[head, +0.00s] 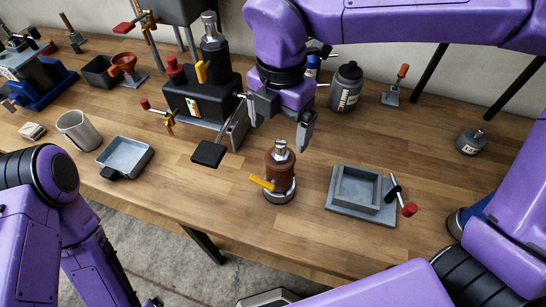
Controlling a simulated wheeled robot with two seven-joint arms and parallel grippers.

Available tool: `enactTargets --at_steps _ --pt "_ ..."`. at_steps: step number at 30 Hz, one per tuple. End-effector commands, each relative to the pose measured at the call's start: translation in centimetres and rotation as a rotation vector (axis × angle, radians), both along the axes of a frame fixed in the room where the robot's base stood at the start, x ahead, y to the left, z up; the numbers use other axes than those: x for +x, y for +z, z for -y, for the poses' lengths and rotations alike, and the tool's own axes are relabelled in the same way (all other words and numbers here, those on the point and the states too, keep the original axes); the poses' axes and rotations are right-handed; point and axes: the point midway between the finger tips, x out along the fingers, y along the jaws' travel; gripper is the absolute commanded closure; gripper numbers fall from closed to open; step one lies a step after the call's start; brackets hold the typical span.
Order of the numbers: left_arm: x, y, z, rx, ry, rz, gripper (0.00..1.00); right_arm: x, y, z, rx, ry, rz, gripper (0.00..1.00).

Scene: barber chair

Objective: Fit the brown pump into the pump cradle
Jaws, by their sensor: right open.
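The brown pump (280,176) stands upright on the table near the front edge, with a silver top and a yellow lever at its left. The pump cradle (340,205) looks to be the grey square open-topped holder on a flat plate, right of the pump. It is empty, and a red-tipped clamp handle (408,209) is at its right side. My right gripper (274,140) is open above and slightly behind the pump, its fingers apart to either side of the pump's top; it holds nothing. My left arm shows at the lower left, but its gripper is out of view.
A black machine (206,97) with a dark pump-like top and a black-padded lever (208,153) stands behind left. A grey bottle (345,88) is behind right. A shallow grey tray (127,157) and a mug (76,132) are left. Bare wood separates pump and cradle.

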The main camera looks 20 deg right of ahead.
Motion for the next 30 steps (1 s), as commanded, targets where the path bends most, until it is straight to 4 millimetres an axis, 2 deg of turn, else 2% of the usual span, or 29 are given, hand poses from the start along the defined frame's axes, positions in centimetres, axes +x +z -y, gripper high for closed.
enactTargets --at_steps 3,10,13,15,18,24,29,30 --pt "-0.1 0.5 0.0 0.000 0.001 -0.002 0.11 -0.1 -2.3 0.1 -0.002 0.001 -0.006 0.06" --pt "-0.1 1.4 0.0 0.000 0.000 -0.001 0.11 0.0 -5.2 0.2 -0.003 -0.001 -0.005 0.06" --pt "0.0 2.4 0.0 0.000 0.000 -0.001 0.11 0.1 -7.0 0.2 -0.003 0.002 -0.008 0.06" --pt "0.0 2.4 0.0 -0.001 0.000 -0.001 0.11 0.2 -8.4 0.1 -0.003 0.003 -0.004 0.06" --pt "0.0 2.4 0.0 0.000 0.000 -0.001 0.11 0.2 -9.3 0.1 -0.002 0.002 -0.002 0.06" --pt "0.0 2.3 0.0 0.000 0.000 -0.001 0.11 0.2 -9.5 0.1 -0.001 0.003 -0.001 0.06" --pt "0.0 2.3 0.0 0.000 0.000 -0.001 0.11 0.2 -9.5 0.1 -0.001 0.003 -0.001 0.58" --pt "0.0 2.3 0.0 0.000 0.000 -0.001 0.11 0.2 -9.5 0.1 -0.001 0.003 -0.001 0.71"
